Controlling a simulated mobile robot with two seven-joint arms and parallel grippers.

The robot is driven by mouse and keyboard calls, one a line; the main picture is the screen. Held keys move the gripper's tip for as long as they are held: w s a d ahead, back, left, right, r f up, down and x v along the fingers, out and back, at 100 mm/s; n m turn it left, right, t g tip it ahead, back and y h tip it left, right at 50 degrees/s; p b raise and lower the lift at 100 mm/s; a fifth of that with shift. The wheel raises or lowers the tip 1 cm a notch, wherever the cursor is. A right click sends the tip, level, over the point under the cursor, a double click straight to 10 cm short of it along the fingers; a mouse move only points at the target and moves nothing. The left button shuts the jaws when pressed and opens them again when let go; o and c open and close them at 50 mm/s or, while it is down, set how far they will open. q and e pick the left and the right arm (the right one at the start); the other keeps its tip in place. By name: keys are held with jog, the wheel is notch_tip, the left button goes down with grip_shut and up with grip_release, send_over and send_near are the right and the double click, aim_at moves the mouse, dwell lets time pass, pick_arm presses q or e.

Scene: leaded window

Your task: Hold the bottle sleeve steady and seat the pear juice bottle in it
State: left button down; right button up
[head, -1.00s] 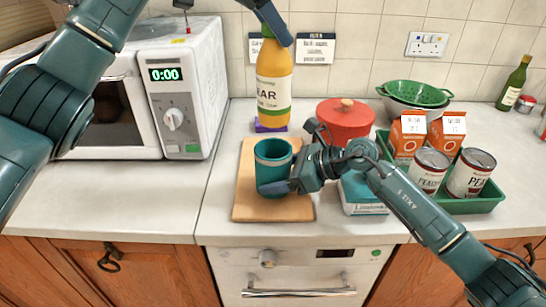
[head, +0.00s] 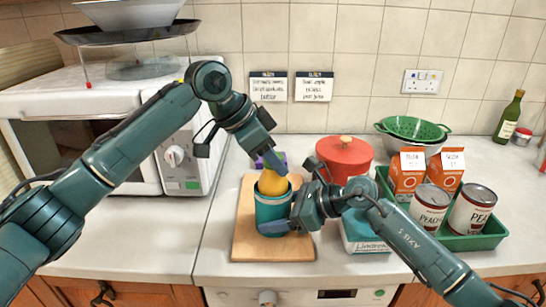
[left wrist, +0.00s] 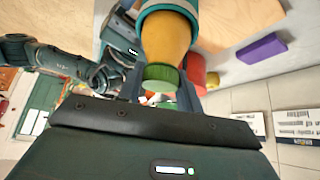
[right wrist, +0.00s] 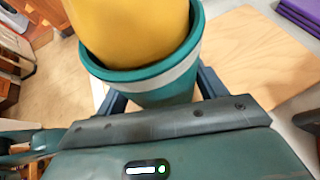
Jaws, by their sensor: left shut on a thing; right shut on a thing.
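The pear juice bottle (head: 272,185) is yellow-orange with a green cap (left wrist: 162,76). Its lower part is inside the teal bottle sleeve (head: 271,213), hidden by the sleeve wall; I cannot tell if it touches the bottom. The sleeve stands on a wooden board (head: 245,240). My left gripper (head: 272,163) is shut on the bottle near its neck, from above. My right gripper (head: 288,226) is shut on the sleeve from its right side. In the right wrist view the bottle (right wrist: 130,28) fills most of the mouth of the sleeve (right wrist: 165,90).
A red pot (head: 344,158) and a teal box (head: 362,232) stand right of the board. A green tray (head: 480,241) holds cans and cartons. A purple block (left wrist: 262,48) lies behind the board. The microwave (head: 170,120) is at left.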

pick_arm(q)
jog(key=c, duration=0.9)
grip_release()
jog(key=shift+f, duration=0.1)
jog(key=shift+c, duration=0.2)
jog(key=shift+r, duration=0.3)
jog(key=v, duration=1.1)
jog(key=shift+a+r, duration=0.25)
jog(key=shift+r, duration=0.05)
